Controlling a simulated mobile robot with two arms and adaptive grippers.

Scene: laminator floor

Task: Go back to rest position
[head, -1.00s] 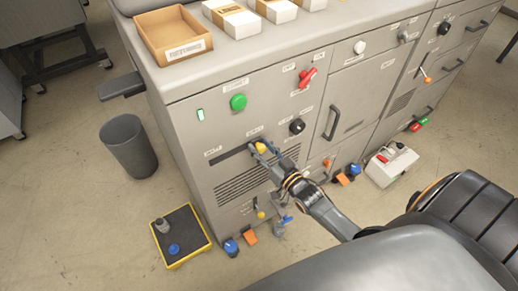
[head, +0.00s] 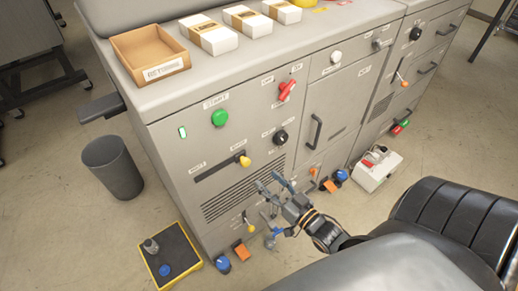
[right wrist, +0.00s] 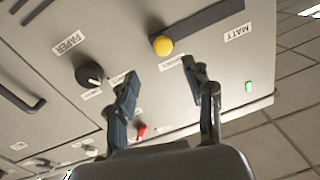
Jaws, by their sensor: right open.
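My right gripper (head: 273,184) is open and empty in front of the grey laminator's front panel (head: 300,172). In the head view it shows below and to the right of the yellow slider knob (head: 243,160), apart from it. The knob sits at the right end of its dark slot. In the right wrist view, the open fingers (right wrist: 160,72) point toward the panel, with the yellow knob (right wrist: 162,45) beyond the gap between them. My left gripper is not in view.
A green button (head: 219,117), a red handle (head: 287,90) and a black dial (head: 280,137) are on the panel. A cardboard tray (head: 150,50) and white boxes (head: 217,38) stand on top. A bin (head: 112,167) and a yellow-edged platform (head: 175,257) stand on the floor.

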